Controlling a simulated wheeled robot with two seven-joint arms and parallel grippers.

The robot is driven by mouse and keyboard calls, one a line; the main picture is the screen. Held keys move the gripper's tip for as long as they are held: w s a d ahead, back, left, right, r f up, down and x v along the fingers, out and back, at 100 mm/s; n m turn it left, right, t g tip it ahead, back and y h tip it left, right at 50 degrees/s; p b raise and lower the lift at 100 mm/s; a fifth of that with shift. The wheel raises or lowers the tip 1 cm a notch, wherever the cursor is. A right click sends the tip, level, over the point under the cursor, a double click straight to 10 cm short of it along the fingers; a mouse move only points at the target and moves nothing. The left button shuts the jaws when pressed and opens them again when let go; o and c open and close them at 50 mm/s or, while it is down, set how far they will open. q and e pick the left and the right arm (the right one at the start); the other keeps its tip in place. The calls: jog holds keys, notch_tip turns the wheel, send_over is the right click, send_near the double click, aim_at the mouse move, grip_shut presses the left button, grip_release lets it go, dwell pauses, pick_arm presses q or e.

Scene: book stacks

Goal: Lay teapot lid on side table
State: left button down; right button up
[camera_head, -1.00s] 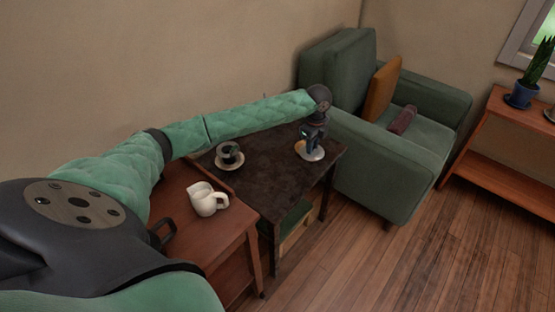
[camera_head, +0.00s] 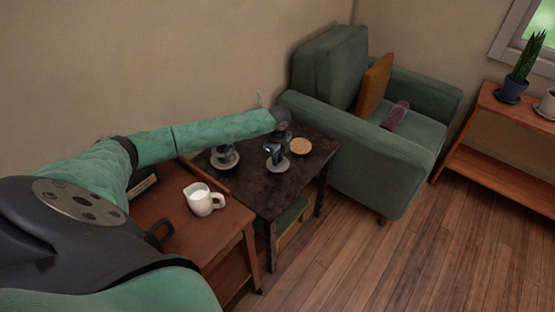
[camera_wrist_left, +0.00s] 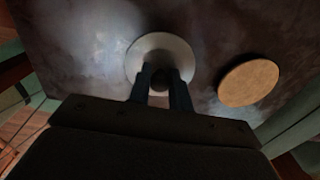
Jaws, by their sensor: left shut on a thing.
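My left gripper (camera_head: 275,157) reaches in from the left over the dark side table (camera_head: 270,191), pointing down. It is shut on the teapot lid (camera_head: 278,168), a pale round disc. In the left wrist view the teapot lid (camera_wrist_left: 135,62) lies at the tips of my left gripper (camera_wrist_left: 161,80), which hide its middle. The lid is over the tabletop, apart from the round cork mat; whether it touches the surface I cannot tell. My right gripper is not in view.
A white jug (camera_head: 204,200) is on the brown table (camera_head: 196,228). A green armchair (camera_head: 366,165) borders the side table. Its front is bare.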

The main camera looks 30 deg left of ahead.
pick_arm(q)
jog(key=shift+f, duration=0.6)
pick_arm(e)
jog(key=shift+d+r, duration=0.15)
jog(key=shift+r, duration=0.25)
pick_arm(q)
jog(key=c, duration=1.3)
grip_release()
jog(key=shift+f, duration=0.1)
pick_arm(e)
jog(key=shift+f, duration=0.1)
pick_arm(q)
notch_tip(320, 180, up, 12)
jog(key=shift+r+b, duration=0.15)
jog(key=shift+b, duration=0.55)
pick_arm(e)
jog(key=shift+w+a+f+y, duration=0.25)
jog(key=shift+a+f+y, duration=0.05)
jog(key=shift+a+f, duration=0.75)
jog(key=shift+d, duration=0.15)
